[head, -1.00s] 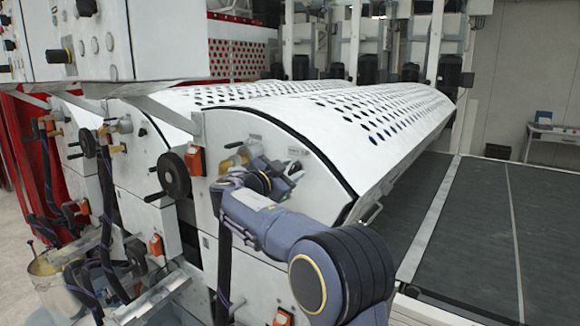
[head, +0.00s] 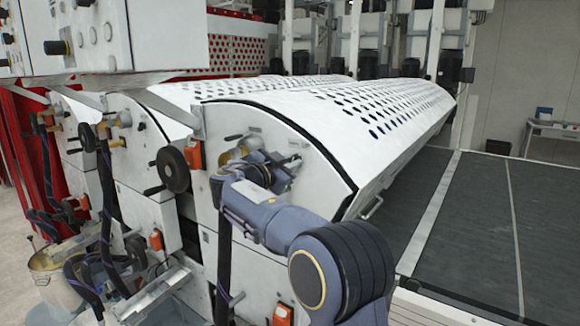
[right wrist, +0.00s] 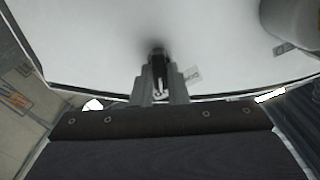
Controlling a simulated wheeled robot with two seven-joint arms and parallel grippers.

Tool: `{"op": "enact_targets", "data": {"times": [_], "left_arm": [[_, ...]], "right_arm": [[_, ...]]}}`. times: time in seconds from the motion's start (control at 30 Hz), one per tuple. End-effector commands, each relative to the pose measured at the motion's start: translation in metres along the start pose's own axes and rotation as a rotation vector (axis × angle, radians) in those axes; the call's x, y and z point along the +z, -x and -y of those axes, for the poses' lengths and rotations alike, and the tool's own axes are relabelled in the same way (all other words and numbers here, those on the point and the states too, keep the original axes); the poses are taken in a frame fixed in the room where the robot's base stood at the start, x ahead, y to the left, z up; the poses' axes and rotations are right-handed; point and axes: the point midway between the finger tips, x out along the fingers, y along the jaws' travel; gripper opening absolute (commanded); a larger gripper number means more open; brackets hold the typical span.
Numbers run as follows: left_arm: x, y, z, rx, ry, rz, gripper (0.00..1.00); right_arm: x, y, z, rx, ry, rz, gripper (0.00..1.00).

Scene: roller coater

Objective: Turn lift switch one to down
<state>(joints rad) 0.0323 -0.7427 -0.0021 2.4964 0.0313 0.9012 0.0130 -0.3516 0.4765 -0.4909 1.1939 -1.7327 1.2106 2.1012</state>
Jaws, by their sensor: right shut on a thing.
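My right gripper (head: 290,167) is at the white curved end panel (head: 318,196) of the nearest roller unit. In the right wrist view its fingers (right wrist: 159,82) are closed on a small dark switch (right wrist: 158,57) that stands out from the white panel. A small label (right wrist: 194,74) is on the panel just right of the switch. In the head view the gripper and wrist largely hide the switch, and I cannot read which way it points. My left gripper is not in view.
A black handwheel (head: 173,169) and an orange box (head: 197,155) are left of my right wrist. A black lever (head: 234,138) sits above it. A control cabinet (head: 95,40) overhangs at upper left. Dark floor plates (head: 465,235) lie clear at right.

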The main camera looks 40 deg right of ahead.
Motion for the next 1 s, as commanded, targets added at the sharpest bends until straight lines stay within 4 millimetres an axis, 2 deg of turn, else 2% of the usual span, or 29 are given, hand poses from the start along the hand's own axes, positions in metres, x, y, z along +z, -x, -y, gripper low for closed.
{"op": "enact_targets", "data": {"times": [0.4,1.0], "left_arm": [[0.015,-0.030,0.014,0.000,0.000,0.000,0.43],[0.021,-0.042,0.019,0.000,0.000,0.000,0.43]], "right_arm": [[0.004,0.000,0.000,0.000,0.338,0.000,0.00],[0.002,0.000,0.004,0.000,0.840,0.001,0.00]]}}
